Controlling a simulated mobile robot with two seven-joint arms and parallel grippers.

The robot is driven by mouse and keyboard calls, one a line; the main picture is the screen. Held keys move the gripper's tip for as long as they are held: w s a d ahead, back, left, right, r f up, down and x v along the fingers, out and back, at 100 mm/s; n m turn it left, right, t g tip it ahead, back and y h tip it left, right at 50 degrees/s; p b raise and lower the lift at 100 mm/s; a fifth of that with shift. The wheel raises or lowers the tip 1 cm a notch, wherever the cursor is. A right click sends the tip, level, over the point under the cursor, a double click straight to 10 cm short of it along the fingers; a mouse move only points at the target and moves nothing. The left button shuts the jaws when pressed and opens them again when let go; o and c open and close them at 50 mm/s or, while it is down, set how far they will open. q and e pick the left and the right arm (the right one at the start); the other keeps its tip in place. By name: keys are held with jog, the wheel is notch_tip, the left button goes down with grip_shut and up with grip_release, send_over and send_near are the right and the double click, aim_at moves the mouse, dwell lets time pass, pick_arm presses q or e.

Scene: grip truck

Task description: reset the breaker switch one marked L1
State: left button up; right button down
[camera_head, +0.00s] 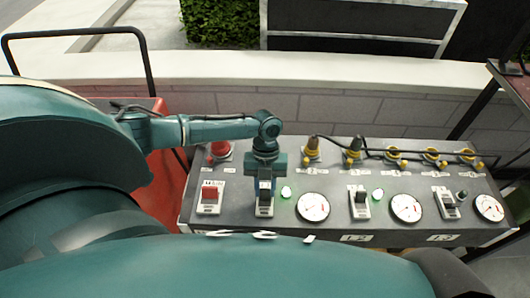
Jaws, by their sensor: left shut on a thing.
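My left gripper (265,186) points down over the left part of the grey control panel (335,228). It is shut on the dark lever of a breaker switch (264,210), the second switch from the left. The gripper hides most of that lever. A red switch (210,196) sits to its left. Two more black-lever breaker switches (359,203) and (447,204) sit to its right. The printed labels are too small to read, so I cannot tell which is marked L1. My right gripper is not in view.
Yellow-and-black cable connectors (395,156) and a red knob (220,149) line the panel's back. A brick wall (320,106) stands behind.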

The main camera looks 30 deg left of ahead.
pick_arm(q)
jog(key=shift+w+a, duration=0.1)
jog(key=o, duration=1)
jog(key=v, duration=1.3)
jog(key=shift+w+a, duration=0.1)
jog(key=shift+a, duration=0.05)
